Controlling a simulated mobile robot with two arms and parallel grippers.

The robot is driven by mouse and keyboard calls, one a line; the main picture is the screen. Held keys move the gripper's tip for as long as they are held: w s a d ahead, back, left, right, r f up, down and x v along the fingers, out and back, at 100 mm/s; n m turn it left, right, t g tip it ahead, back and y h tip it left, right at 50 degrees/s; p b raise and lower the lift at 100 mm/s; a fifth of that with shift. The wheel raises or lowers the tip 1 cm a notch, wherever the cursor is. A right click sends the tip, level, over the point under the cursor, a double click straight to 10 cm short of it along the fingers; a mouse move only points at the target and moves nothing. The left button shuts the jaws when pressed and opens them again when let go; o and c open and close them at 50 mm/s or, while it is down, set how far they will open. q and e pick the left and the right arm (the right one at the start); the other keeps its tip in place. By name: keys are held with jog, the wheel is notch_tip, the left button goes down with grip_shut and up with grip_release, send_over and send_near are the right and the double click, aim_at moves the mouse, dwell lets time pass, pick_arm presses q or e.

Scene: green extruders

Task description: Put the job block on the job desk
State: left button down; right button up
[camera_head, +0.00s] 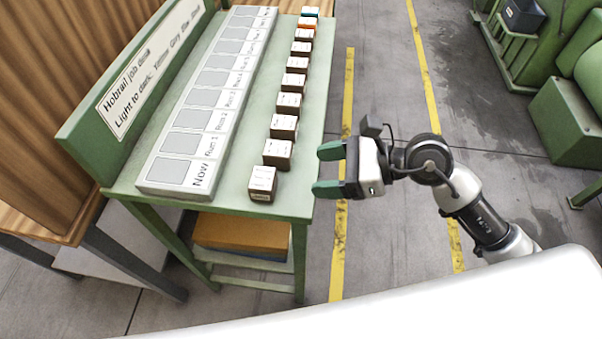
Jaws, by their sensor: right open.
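The job desk (300,206) is a green table with a sign reading "Hobrail job desk" on its back panel. A white board (205,130) on it has a row of grey squares, the nearest labelled "Now", then "Run 1" and "Run 2". Several small brown blocks with white labelled tops stand in a row along the desk's right side; the nearest block (262,183) is by the front corner. I cannot tell which is the job block. My right gripper (328,170) is open and empty, just right of the desk edge, its green fingertips pointing left toward the blocks. My left gripper is out of view.
An orange-brown box (242,233) lies on the desk's lower shelf. Yellow floor lines (345,120) run along the clear aisle right of the desk. Green machines (570,120) stand at the far right. A brown corrugated wall (50,90) is at left.

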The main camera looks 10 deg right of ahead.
jog(key=w+d+f+m+t+h, duration=0.1)
jog(key=w+d+f+m+t, duration=0.3)
jog(key=f+m, duration=0.5)
jog(key=w+d+f+m+t, duration=0.4)
jog(key=f+m, duration=0.3)
jog(key=m, duration=0.5)
jog(key=s+d+f+m+t+h, duration=0.1)
jog(key=s+d+f+m+h, duration=0.15)
jog(key=f+m, duration=0.45)
jog(key=s+d+f+m+h, duration=0.15)
jog(key=f+m+h, duration=0.25)
jog(key=f, duration=0.5)
jog(key=s+d+f+m+g+h, duration=0.35)
jog(key=s+f+m, duration=0.45)
jog(key=f, duration=0.5)
jog(key=s+a+f+m+g+h, duration=0.1)
jog(key=s+f+m+g, duration=0.3)
jog(key=s, duration=0.9)
jog(key=s+a+f+m+g+h, duration=0.1)
jog(key=s+f+m+g, duration=0.3)
jog(key=s+f, duration=0.4)
jog(key=s+a, duration=0.1)
jog(key=s, duration=0.5)
jog(key=shift+s+g, duration=0.3)
jog(key=shift+g, duration=0.05)
jog(key=shift+f, duration=0.1)
